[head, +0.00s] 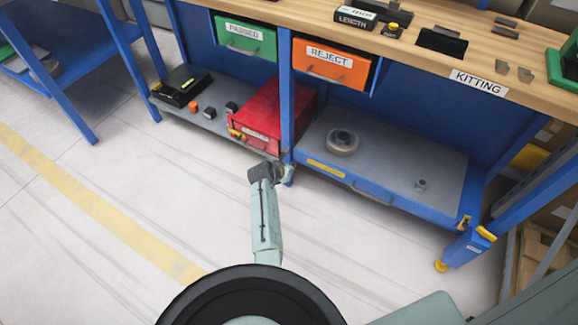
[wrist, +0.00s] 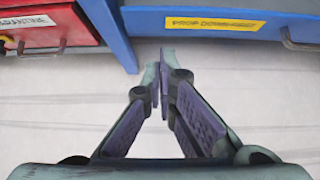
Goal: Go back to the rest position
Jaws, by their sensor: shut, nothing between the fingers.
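My gripper (wrist: 164,62) shows in the wrist view with its two purple-padded fingers shut, the tips together and nothing between them. It points toward the blue front edge of the bench's lower shelf, over pale floor. In the head view my arm reaches forward from the bottom middle, and its end is low in front of the blue middle post (head: 287,95). The fingers are small there and their tips are hard to make out.
A red box (head: 278,112) and a grey shelf with a round metal part (head: 342,142) are close to my gripper. Green PASSED (head: 245,38) and orange REJECT (head: 330,62) drawers hang under the wooden worktop (head: 420,55). Floor (head: 150,190) is clear at left.

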